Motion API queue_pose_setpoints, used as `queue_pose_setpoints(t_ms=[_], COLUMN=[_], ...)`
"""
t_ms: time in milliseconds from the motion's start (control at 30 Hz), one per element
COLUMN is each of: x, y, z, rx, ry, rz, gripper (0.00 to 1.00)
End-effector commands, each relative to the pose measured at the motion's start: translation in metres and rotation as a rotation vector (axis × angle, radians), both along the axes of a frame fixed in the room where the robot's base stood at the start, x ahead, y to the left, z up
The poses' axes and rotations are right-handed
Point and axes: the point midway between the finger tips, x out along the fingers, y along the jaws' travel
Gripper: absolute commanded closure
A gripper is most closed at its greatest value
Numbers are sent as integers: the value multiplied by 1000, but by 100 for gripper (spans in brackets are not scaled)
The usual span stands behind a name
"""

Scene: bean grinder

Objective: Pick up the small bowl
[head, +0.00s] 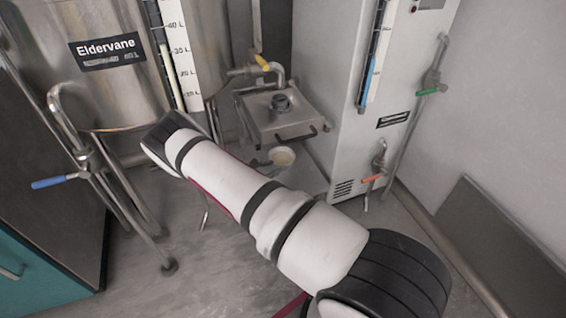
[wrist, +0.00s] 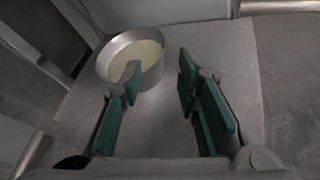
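The small bowl (wrist: 117,48) is a round metal bowl with a pale inside. It sits upright on a flat grey plate (wrist: 225,60) at the upper left of the wrist view. My gripper (wrist: 158,68) is open and empty, with teal finger pads. The left fingertip overlaps the bowl's near right side; I cannot tell whether it is inside, above or touching it. The right finger is clear of the bowl on the right.
A steel tank (head: 125,95) with pipes is at left. A tall grey cabinet (head: 345,120) with valves is at right. The floor (head: 150,285) in front is open.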

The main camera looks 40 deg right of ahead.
Motion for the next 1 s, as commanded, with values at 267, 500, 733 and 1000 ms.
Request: queue_pose_setpoints(t_ms=[267,500,733,1000], x=[3,2,-1,2], y=[-36,-47,-75,-87], z=[-16,-20,-34,-37], rx=[1,-1,0,1], ry=[0,0,0,-1], rz=[-2,-1,-5,-2], gripper=[70,70,70,70])
